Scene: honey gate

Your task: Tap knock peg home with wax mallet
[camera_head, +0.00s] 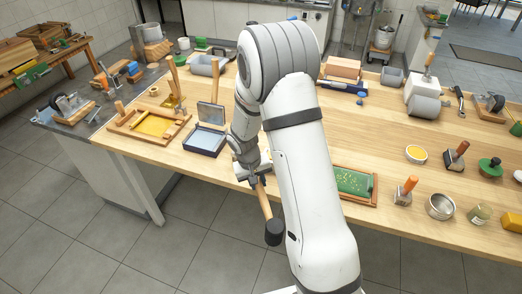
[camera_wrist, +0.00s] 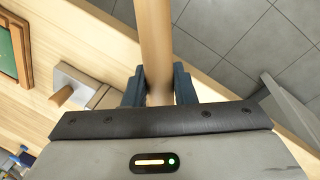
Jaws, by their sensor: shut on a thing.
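My gripper (camera_head: 257,182) is shut on the wooden handle of the wax mallet (camera_head: 274,232). The mallet's dark head hangs down past the table's front edge, over the floor. In the wrist view the handle (camera_wrist: 154,40) runs up out of the frame between the two dark fingers (camera_wrist: 158,88), and the head is out of view. A short wooden peg (camera_wrist: 61,96) sticks out of a pale grey block (camera_wrist: 85,82) on the table in the wrist view, left of the fingers and apart from them. It looks like the knock peg. My arm seems to hide it in the head view.
The wooden table (camera_head: 390,125) has bare room right of my arm. A green-panelled tray (camera_head: 352,182) lies near the front edge. A blue-rimmed tray (camera_head: 205,139) and a wooden frame (camera_head: 152,126) lie at left. Several tools and a metal pot (camera_head: 440,206) stand at right.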

